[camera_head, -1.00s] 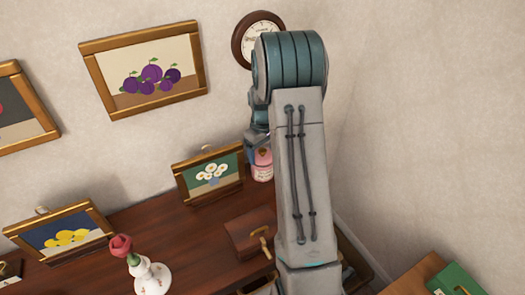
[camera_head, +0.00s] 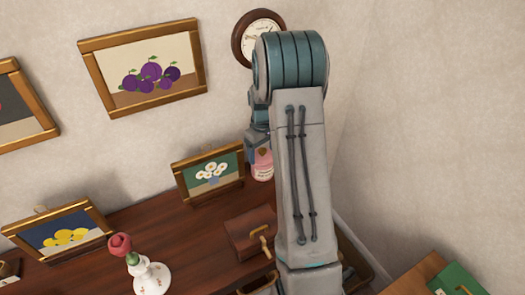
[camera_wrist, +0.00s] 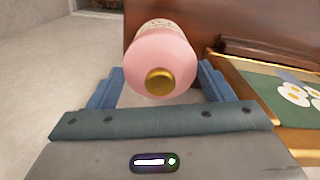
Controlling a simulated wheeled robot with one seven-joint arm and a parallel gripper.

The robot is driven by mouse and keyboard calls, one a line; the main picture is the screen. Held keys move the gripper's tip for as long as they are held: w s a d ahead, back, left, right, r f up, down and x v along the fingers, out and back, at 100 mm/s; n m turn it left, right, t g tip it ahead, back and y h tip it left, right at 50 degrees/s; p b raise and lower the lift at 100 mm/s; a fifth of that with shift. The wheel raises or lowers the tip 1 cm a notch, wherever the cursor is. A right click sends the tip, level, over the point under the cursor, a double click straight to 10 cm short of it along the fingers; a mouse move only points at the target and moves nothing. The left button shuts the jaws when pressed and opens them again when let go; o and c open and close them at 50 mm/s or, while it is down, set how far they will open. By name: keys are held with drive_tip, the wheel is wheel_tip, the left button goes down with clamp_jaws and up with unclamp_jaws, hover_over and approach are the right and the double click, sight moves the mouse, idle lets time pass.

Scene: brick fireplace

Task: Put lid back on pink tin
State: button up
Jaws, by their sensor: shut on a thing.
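The pink tin (camera_head: 263,171) with a pale label stands on the dark wooden top, close to the right end of the daisy picture. It is partly hidden behind my arm in the head view. In the wrist view, a rounded pink lid (camera_wrist: 158,55) with a gold knob (camera_wrist: 159,82) faces the camera. The tin's cream label (camera_wrist: 162,25) shows just beyond it. My gripper (camera_wrist: 161,72) has a blue finger on each side of the lid and is shut on it. The lid looks in line with the tin; I cannot tell whether it is fully seated.
The framed daisy picture (camera_head: 212,176) stands close beside the tin. A brown box (camera_head: 248,236) with a gold handle is in front. A white vase with a red rose (camera_head: 150,275) and a yellow-flower picture (camera_head: 66,236) are further left. The wooden top (camera_head: 175,222) is clear between them.

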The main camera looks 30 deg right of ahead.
drive_tip(key=o, duration=1)
drive_tip(key=shift+o, duration=0.3)
drive_tip(key=shift+r, duration=0.15)
drive_tip(key=shift+r+p, duration=2.5)
drive_tip(key=shift+r, duration=1.4)
